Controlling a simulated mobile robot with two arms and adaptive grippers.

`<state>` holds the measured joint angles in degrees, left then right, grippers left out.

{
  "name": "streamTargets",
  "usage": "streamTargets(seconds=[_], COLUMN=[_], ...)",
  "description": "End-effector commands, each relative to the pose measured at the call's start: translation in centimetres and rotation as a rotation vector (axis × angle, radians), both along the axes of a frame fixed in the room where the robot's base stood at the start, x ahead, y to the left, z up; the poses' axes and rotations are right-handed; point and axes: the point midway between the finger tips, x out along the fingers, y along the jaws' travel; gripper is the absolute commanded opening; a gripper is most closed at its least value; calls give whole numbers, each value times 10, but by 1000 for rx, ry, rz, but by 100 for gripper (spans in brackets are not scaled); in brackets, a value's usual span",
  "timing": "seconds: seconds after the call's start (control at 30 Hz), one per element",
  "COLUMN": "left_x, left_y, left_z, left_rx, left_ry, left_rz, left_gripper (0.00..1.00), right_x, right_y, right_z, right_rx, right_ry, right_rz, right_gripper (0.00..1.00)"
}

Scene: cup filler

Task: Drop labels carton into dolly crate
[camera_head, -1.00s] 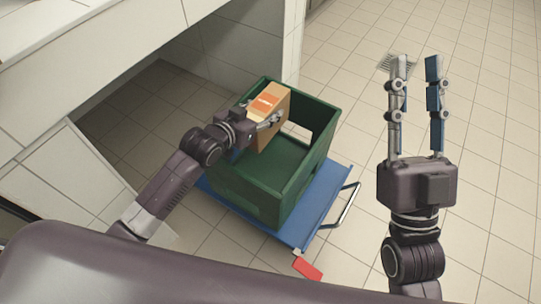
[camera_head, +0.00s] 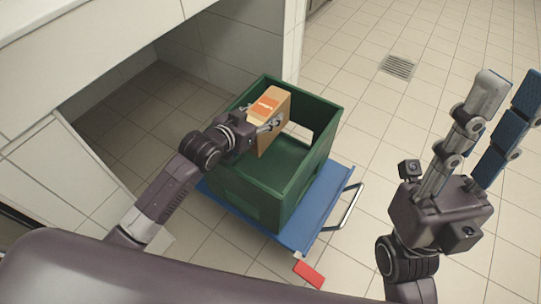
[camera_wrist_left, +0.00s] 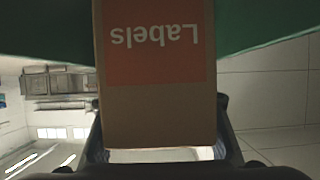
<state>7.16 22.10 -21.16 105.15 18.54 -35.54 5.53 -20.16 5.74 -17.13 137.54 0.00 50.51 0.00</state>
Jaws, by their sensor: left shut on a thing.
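The labels carton (camera_head: 265,106), a brown box with an orange label, is upright in the opening of the green dolly crate (camera_head: 311,165), towards its left back side. It fills the middle of the left wrist view (camera_wrist_left: 155,115), where the word "Labels" shows upside down. My left gripper (camera_head: 270,124) is shut on the carton from the near left. The carton's lower end is partly hidden, and I cannot tell whether it touches the crate floor. My right gripper (camera_head: 511,80) is open and empty, raised at the right, away from the crate.
The crate stands on a blue dolly (camera_head: 326,196) with a metal handle (camera_head: 346,207) at its right and a red piece (camera_head: 309,274) at the front. A tiled counter wall (camera_head: 210,45) is close behind left. Tiled floor with a drain (camera_head: 397,66) is free at right.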

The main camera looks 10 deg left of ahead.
Motion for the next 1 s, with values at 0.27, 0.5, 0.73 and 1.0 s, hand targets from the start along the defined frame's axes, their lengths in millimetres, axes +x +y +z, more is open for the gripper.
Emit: streamTargets(seconds=[0.27, 0.5, 0.73, 1.0], left_x=[1, 1, 0, -10], left_y=[0, 0, 0, 5], left_z=[1, 1, 0, 2], left_rx=[-2, -2, -1, 1], left_ry=[-4, -4, -2, 2], left_rz=[0, 0, 0, 0], left_gripper=[13, 61, 68, 68], right_x=[-5, -5, -4, -4], right_y=[-1, -1, -1, -1], right_z=[0, 0, 0, 0], right_rx=[7, 6, 6, 6], right_ry=[-20, -19, -19, -19], right_rz=[1, 1, 1, 1], right_gripper=[29, 29, 29, 29])
